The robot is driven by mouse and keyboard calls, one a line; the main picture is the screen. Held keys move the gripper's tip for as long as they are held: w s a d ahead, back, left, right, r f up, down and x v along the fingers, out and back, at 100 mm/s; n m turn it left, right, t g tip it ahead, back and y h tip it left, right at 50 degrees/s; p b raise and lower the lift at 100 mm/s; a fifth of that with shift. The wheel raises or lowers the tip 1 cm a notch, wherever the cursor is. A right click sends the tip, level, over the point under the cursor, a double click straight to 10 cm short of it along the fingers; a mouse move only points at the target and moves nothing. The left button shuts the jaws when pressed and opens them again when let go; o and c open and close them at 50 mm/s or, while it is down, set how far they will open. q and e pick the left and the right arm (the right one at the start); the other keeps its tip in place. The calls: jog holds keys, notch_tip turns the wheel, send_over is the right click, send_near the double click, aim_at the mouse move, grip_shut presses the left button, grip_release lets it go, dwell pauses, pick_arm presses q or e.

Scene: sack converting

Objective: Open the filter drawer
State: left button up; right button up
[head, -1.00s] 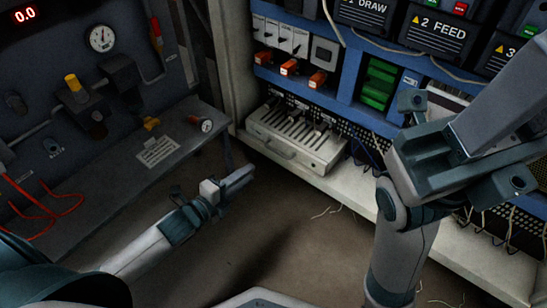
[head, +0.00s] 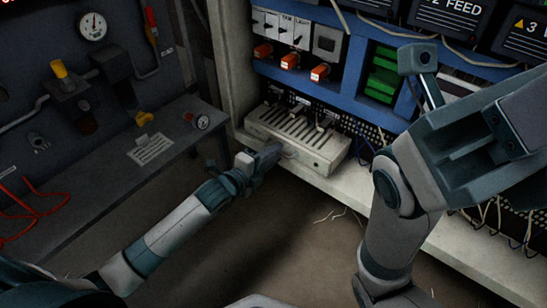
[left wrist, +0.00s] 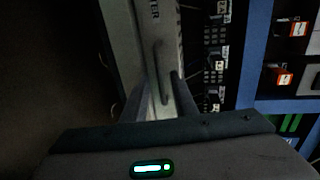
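The filter drawer (head: 318,155) is a pale box with a slotted top on the cabinet's lower ledge. It looks shut. Its front, with lettering ending in "TER", also shows in the left wrist view (left wrist: 133,35). A slim bar handle (left wrist: 158,62) stands on that front. My left gripper (head: 273,152) is at the drawer front and covers part of the handle in the head view. In the left wrist view its fingers (left wrist: 161,82) are apart, one to each side of the handle's near end. I cannot see them touch it.
My right arm fills the right side. The floor (head: 270,230) before the drawer looks clear apart from wire scraps.

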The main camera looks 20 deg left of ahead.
pick_arm(q)
grip_shut()
dwell(1.5)
